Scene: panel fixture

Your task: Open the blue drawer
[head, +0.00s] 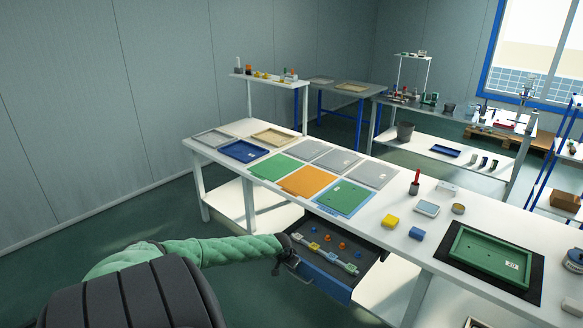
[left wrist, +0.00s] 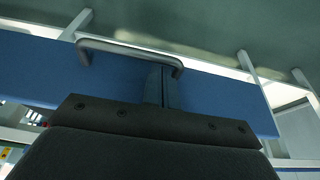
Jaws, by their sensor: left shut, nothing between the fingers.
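The blue drawer (head: 322,283) stands pulled out from under the white table, and its dark inside shows. Its blue front also fills the left wrist view (left wrist: 215,92), with a grey bar handle (left wrist: 125,51) across it. My left gripper (head: 289,262) is at the left end of the drawer front in the head view. In the left wrist view its fingers (left wrist: 160,84) are shut and empty, in front of the blue face near one end of the handle. I cannot tell whether they touch it. My right gripper is not in view.
In the drawer lie orange pieces (head: 328,239) and a row of pale and yellow parts. Floor is free left of the drawer.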

